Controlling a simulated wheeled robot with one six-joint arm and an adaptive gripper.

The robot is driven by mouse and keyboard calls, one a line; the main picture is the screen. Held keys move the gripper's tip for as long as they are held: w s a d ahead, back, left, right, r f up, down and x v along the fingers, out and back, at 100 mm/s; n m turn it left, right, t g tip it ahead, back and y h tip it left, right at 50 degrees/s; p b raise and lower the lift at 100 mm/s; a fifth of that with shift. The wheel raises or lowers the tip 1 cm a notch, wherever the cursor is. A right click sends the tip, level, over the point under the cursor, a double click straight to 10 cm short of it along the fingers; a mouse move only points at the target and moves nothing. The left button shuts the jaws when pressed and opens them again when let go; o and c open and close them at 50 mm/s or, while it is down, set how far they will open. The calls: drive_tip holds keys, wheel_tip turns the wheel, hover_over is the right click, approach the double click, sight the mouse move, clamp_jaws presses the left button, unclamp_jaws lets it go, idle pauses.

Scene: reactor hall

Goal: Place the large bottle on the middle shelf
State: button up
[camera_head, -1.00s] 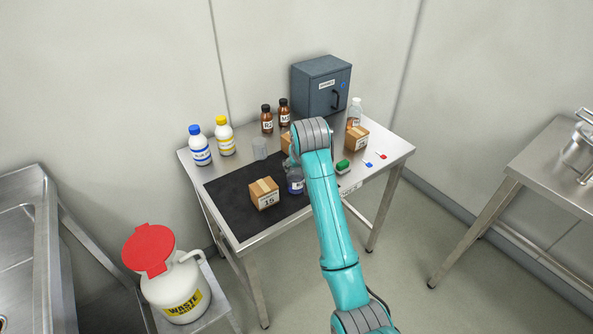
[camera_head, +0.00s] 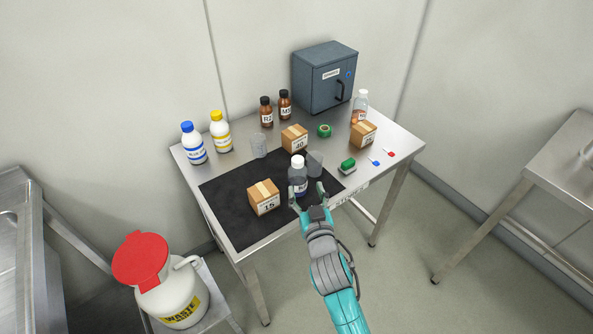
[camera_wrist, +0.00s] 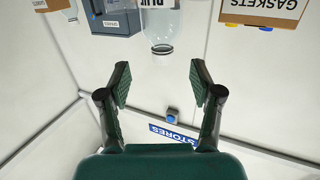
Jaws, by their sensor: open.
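A clear bottle with a white cap and a dark label (camera_head: 298,178) stands upright on the black mat, close to my gripper. It seems the best match for the large bottle. In the wrist view, which looks upside down, a clear bottle with a pale cap (camera_wrist: 162,25) lies beyond the fingertips, between their lines. My gripper (camera_head: 308,194) is open at the mat's front edge, with nothing held. Its two fingers are spread in the wrist view (camera_wrist: 160,88). Whether a finger touches the bottle cannot be told. No middle shelf is recognisable.
Box 15 (camera_head: 264,197) stands left of the bottle, and a grey cylinder (camera_head: 315,164) close to its right. Box 40 (camera_head: 294,138), a green tape roll (camera_head: 323,131) and a green-topped block (camera_head: 348,166) are nearby. A grey cabinet (camera_head: 318,92) stands at the back.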

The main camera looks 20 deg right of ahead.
sight(299, 166)
drive_tip(key=shift+t+y, duration=0.3)
drive_tip(key=w, duration=0.6)
drive_tip(key=w+r, duration=0.1)
drive_tip(key=w, duration=0.3)
drive_tip(key=shift+d, duration=0.35)
drive_tip(key=shift+s, duration=0.1)
clamp_jaws()
